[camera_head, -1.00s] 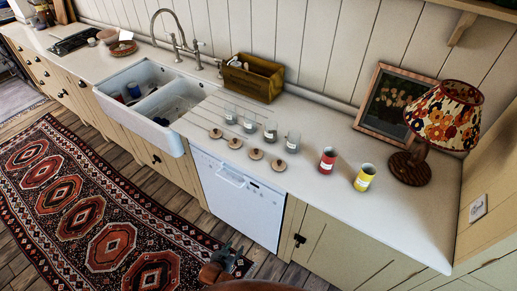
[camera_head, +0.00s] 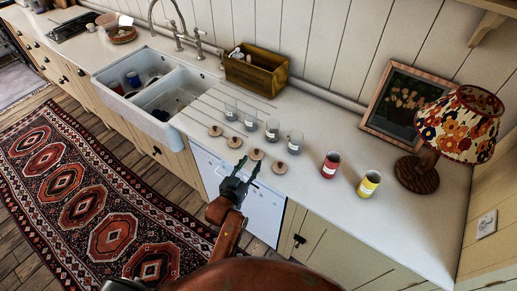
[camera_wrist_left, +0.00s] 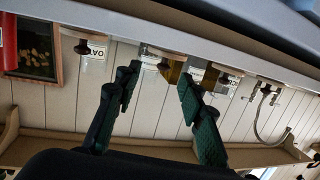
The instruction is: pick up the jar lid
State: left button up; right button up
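Several round wooden jar lids, such as this jar lid (camera_head: 279,167), lie in a row along the front edge of the white counter. Behind them stands a row of labelled glass jars (camera_head: 295,142). My left gripper (camera_head: 247,168) is in front of the counter edge, close to the two right-hand lids, with its fingers apart and nothing between them. The left wrist view is upside down; the open gripper (camera_wrist_left: 158,78) points toward the counter edge, with lid knobs (camera_wrist_left: 164,64) visible beyond the tips. My right gripper is not in view.
A lamp (camera_head: 416,173) and a framed picture (camera_head: 405,105) are farther right. A wooden box (camera_head: 254,75) stands behind the jars; a double sink (camera_head: 155,93) is left. The front right counter is clear.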

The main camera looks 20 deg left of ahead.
aim_at(255, 153)
pick_arm(q)
jog(key=shift+x, duration=0.9)
jog(key=x, duration=0.5)
jog(key=shift+w+a+r, duration=0.2)
jog(key=shift+a+r, duration=0.15)
jog(key=shift+a, duration=0.05)
jog(key=shift+w+f, duration=0.1)
jog(key=shift+w, duration=0.25)
jog(key=shift+w+d, duration=0.1)
jog(key=shift+c, duration=0.6)
jog(key=c, duration=0.8)
grip_shut()
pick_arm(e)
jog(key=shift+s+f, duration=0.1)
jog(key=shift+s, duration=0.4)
